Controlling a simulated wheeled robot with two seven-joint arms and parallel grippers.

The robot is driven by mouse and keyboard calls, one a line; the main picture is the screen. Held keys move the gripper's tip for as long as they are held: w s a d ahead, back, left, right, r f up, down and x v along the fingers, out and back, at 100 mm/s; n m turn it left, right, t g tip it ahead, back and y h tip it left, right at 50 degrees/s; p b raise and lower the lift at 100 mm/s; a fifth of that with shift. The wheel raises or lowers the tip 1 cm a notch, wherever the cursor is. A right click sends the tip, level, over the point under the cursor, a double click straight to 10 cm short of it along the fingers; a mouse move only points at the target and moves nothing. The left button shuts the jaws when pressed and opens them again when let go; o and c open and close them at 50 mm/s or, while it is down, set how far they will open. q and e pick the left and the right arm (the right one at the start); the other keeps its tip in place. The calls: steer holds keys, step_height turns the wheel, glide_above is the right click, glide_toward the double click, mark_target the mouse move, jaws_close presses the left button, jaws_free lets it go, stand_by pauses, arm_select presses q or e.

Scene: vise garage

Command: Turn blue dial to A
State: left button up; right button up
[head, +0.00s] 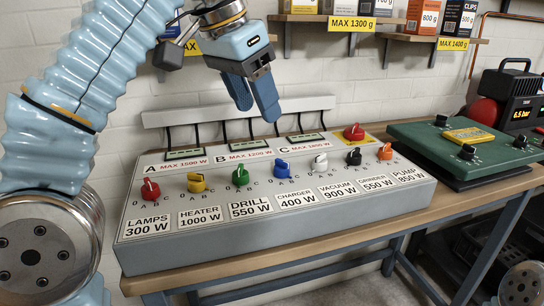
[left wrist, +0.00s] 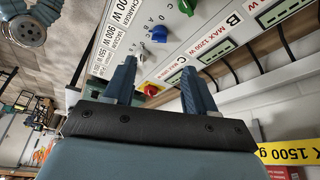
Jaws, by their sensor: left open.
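The blue dial (head: 282,169) is on the sloped grey panel (head: 210,222), above the CHARGER 400 W label (head: 297,198). The marks 0, A, B and C surround it; I cannot tell for certain which one it points to. It also shows in the left wrist view (left wrist: 160,34), beyond the fingers. My left gripper (head: 257,112) is open and empty, above and behind the panel, up and left of the blue dial and apart from it. Its two fingers also show in the left wrist view (left wrist: 160,66). My right gripper is not in view.
A green dial (head: 240,176) and a white dial (head: 320,162) flank the blue one. Yellow (head: 196,182), red (head: 150,189), black (head: 354,157) and orange (head: 385,152) dials share the row. A green case (head: 470,150) stands right.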

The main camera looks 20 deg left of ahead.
mark_target(279, 160)
arm_select(q)
steer(key=b+x, duration=0.4)
steer(key=x, duration=0.9)
steer(key=c, duration=1)
steer(key=shift+a+r+m+g+h+p, duration=0.15)
steer(key=shift+r+m+g+h+p, duration=0.15)
steer(key=shift+m+p, duration=0.65)
steer(key=shift+c, duration=0.2)
steer(key=shift+w+m+h+p, duration=0.1)
steer(key=shift+m+h+p, duration=0.3)
steer(key=shift+m+p, duration=0.65)
steer(key=shift+w+f+m+g, duration=0.15)
steer(key=shift+m+g, duration=0.45)
steer(key=shift+m, duration=0.5)
steer(key=shift+a+m+g+h, duration=0.1)
steer(key=shift+m+g+h, duration=0.45)
steer(key=shift+m, duration=1.35)
